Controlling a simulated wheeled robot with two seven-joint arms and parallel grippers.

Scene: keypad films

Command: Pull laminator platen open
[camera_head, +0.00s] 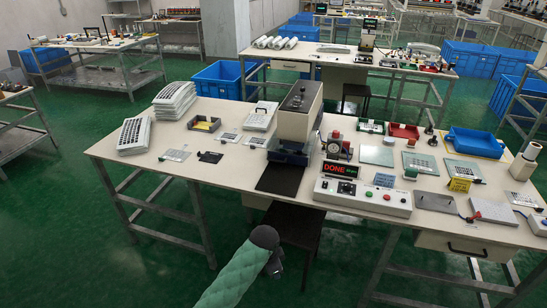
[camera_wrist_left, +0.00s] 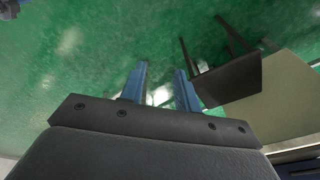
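The laminator (camera_head: 295,120) is a tall beige machine with a dark top, standing at the middle of the worktable in the head view. Its lower part (camera_head: 288,156) is dark blue. A flat black plate (camera_head: 280,180) lies in front of it at the table's front edge; I cannot tell whether this is the platen. My left arm, in a green sleeve, is in front of and below the table edge, apart from the laminator. In the left wrist view my left gripper (camera_wrist_left: 160,78) has its two blue fingers apart with nothing between them. My right gripper is not in view.
A control box (camera_head: 362,197) with a red "DONE" display (camera_head: 340,170) stands right of the black plate. Keypad stacks (camera_head: 174,100), small trays and parts crowd the worktable (camera_head: 225,172). A dark stool (camera_head: 295,225) is under the front edge, close to my left wrist.

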